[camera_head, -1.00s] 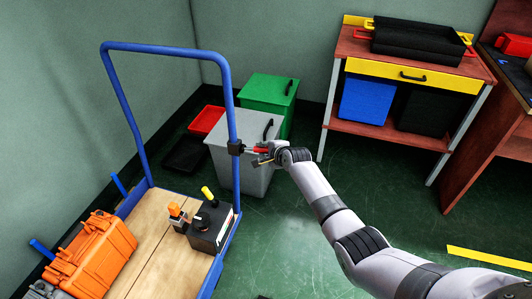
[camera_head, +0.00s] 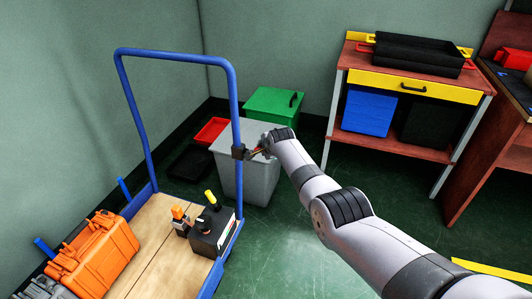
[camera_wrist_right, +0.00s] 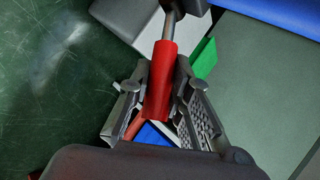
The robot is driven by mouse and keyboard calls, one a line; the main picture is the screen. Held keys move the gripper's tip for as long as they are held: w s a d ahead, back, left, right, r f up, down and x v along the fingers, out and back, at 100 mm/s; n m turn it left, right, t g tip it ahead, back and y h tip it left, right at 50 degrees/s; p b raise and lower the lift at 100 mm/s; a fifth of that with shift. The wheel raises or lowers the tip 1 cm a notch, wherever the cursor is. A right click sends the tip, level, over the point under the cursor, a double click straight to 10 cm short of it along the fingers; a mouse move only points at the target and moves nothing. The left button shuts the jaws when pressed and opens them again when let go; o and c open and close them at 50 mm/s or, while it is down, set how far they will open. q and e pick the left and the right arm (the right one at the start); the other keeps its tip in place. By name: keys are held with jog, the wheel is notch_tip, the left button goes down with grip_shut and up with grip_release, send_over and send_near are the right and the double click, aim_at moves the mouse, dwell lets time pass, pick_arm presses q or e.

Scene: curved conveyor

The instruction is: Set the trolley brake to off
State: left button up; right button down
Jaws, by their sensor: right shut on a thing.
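The trolley's blue handle frame (camera_head: 236,110) carries a black brake bracket (camera_head: 238,152) on its right post. A red brake lever (camera_wrist_right: 162,75) on a grey rod shows between the fingers of my right gripper (camera_wrist_right: 158,92) in the right wrist view. In the head view, my right gripper (camera_head: 260,150) is at the bracket and hides most of the lever. It is shut on the lever's red grip. The lever's exact angle is hard to tell. My left gripper is not in view.
The wooden trolley deck (camera_head: 150,260) holds an orange case (camera_head: 95,255) and a black box (camera_head: 212,232). Behind the post stand a grey bin (camera_head: 255,175) and a green bin (camera_head: 275,105). A red workbench (camera_head: 410,75) stands at the back right. Green floor lies between.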

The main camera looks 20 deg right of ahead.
jog(key=shift+f, duration=0.1)
dwell(0.4)
jog(key=c, duration=1.4)
grip_release()
jog(key=shift+c, duration=0.2)
jog(key=shift+r, duration=0.2)
jog(key=v, duration=1.1)
jog(key=shift+s+r, duration=0.25)
jog(key=shift+s, duration=0.05)
